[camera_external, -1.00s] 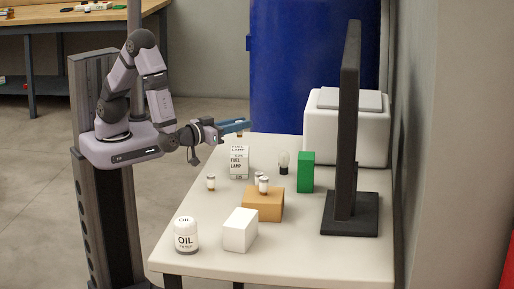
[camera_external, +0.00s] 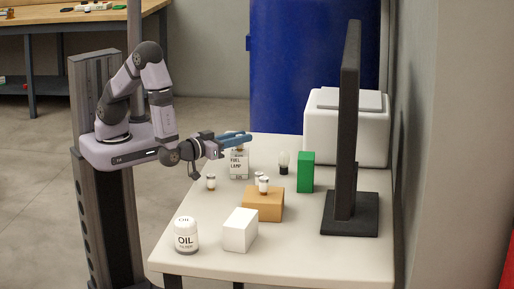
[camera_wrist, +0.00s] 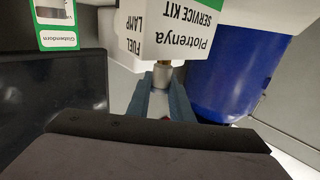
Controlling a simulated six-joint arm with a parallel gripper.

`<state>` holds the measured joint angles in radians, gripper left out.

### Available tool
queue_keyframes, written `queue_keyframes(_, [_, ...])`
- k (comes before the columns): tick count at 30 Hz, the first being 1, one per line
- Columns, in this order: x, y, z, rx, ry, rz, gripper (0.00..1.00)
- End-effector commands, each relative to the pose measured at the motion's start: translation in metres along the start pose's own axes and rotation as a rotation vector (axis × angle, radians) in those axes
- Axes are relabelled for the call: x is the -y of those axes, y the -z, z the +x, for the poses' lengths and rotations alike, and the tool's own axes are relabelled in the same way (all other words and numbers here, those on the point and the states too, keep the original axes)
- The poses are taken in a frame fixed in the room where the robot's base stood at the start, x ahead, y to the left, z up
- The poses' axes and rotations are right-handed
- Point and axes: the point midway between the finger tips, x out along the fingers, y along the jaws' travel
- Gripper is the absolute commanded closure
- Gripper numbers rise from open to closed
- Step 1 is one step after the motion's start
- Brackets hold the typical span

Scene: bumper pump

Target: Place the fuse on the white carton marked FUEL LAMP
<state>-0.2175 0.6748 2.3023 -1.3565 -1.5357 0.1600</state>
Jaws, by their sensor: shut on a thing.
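The white carton marked FUEL LAMP (camera_external: 239,166) stands upright on the table, with its lettered front showing. It also shows in the wrist view (camera_wrist: 165,32), inverted and just beyond the fingertips. My gripper (camera_external: 244,137) is over the carton's top, its blue fingers level and pointing right. It is shut on the fuse (camera_wrist: 161,76), whose silvery end shows between the fingertips in the wrist view. In the external view the fingers mostly hide the fuse. I cannot tell whether it touches the carton's top.
A small capped bottle-like piece (camera_external: 210,182) stands on the table. Others stand on and behind the tan box (camera_external: 262,205). A bulb (camera_external: 284,162), green box (camera_external: 306,172), white box (camera_external: 238,230), oil filter (camera_external: 186,235) and black monitor (camera_external: 347,130) stand around.

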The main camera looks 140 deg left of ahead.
Motion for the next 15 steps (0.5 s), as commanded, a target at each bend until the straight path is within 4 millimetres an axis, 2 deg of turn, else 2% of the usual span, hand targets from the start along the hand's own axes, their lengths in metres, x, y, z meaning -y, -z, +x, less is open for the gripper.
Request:
queue_keyframes(3, [0.0, -0.0043, 0.0, 0.0, 0.0, 0.0, 1.0])
queue_keyframes(4, [0.0, -0.0035, 0.0, 0.0, 0.0, 0.0, 0.76])
queue_keyframes(6, [0.0, -0.003, 0.0, 0.0, 0.0, 0.0, 0.62])
queue_keyframes(15, [0.0, -0.0023, 0.0, 0.0, 0.0, 0.0, 0.62])
